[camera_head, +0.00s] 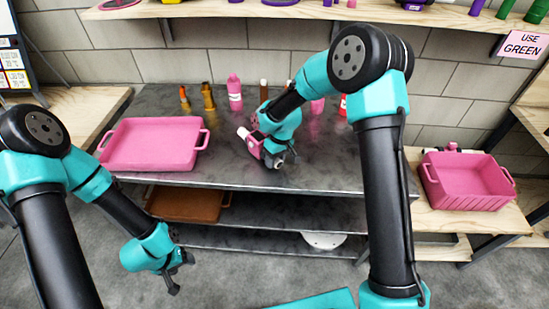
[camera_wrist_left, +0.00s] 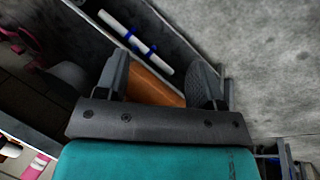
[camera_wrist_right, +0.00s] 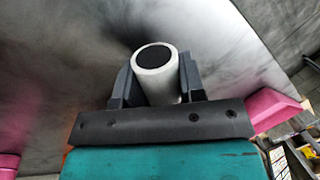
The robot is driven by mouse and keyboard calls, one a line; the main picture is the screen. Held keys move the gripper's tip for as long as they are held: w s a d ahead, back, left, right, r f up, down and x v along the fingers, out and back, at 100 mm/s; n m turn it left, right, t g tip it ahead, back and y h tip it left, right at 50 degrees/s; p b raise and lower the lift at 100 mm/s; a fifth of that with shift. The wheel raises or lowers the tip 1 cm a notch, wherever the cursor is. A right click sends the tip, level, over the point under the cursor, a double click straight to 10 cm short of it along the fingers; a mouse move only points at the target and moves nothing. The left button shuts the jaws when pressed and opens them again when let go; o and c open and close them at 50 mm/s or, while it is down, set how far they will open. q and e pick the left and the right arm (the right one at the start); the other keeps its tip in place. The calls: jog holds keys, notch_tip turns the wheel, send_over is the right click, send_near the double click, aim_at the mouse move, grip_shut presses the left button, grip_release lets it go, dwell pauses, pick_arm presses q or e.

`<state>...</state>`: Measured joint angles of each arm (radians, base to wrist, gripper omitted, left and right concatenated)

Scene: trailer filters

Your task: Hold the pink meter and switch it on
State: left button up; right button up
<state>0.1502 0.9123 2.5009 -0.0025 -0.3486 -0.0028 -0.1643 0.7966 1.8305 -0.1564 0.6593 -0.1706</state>
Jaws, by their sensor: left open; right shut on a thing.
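A pink thing with a white end, apparently the pink meter (camera_head: 254,147), is at my right gripper (camera_head: 279,157) over the dark metal table. In the right wrist view my right gripper (camera_wrist_right: 158,78) is shut on a pale cylindrical part with a dark round end (camera_wrist_right: 163,82). Whether this part belongs to the meter is unclear, and its switch cannot be made out. My left gripper (camera_head: 178,277) is open and empty, low in front of the table. Its two fingers stand apart in the left wrist view (camera_wrist_left: 162,82).
A pink tray (camera_head: 152,168) lies on the table's left part. Several bottles, including a pink one (camera_head: 234,93), stand at the back. A pink basket (camera_head: 466,203) sits on the right bench. An orange-brown tray (camera_head: 188,217) is on the lower shelf. The table's front right is clear.

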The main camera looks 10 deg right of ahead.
dwell(0.4)
dwell(0.4)
pick_arm(q)
grip_shut()
dwell(0.5)
dwell(1.0)
